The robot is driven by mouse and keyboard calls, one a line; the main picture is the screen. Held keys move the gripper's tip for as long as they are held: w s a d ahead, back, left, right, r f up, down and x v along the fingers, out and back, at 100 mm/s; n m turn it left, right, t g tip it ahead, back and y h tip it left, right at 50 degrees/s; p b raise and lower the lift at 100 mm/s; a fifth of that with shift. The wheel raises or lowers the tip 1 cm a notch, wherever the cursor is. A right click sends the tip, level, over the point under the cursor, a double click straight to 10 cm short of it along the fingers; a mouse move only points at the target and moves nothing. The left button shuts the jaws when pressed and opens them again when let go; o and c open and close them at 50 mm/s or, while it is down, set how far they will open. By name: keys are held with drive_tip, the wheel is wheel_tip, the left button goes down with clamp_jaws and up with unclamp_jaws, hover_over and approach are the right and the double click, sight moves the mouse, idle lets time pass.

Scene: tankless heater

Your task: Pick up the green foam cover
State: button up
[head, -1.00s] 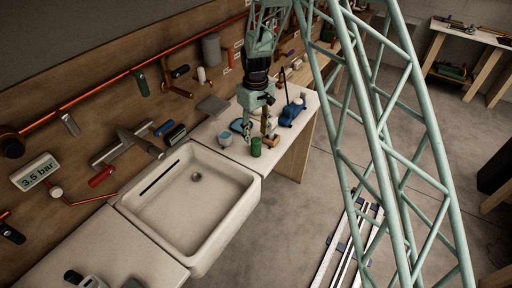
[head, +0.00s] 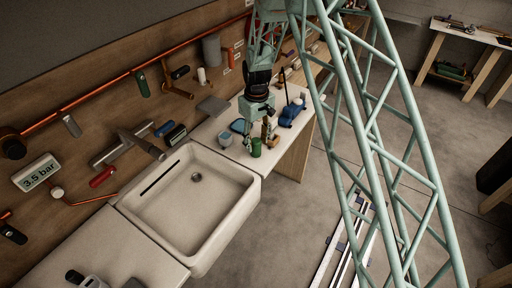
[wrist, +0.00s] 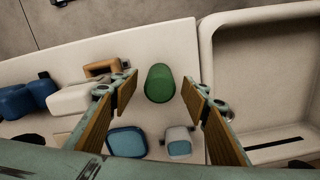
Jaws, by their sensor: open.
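The green foam cover (wrist: 160,83) is a short green cylinder on the white counter. In the wrist view it lies between the two fingers, a little beyond their tips, with no finger touching it. In the head view the green foam cover (head: 256,147) stands near the front edge of the counter, beside the sink. My gripper (wrist: 160,95) is open and empty, with one finger to each side of the cover. In the head view my gripper (head: 258,132) is above the counter at the cover; its exact height is hard to tell.
A white and blue cup-like piece (wrist: 179,141) and a blue-topped block (wrist: 127,141) lie close below the cover in the wrist view. An orange-brown block (wrist: 103,68) is near the left finger. The white sink (head: 189,205) adjoins the counter. A blue object (head: 291,112) stands farther back.

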drive_tip(key=shift+f, duration=0.4)
drive_tip(key=shift+c, duration=0.2)
drive_tip(key=c, duration=0.8)
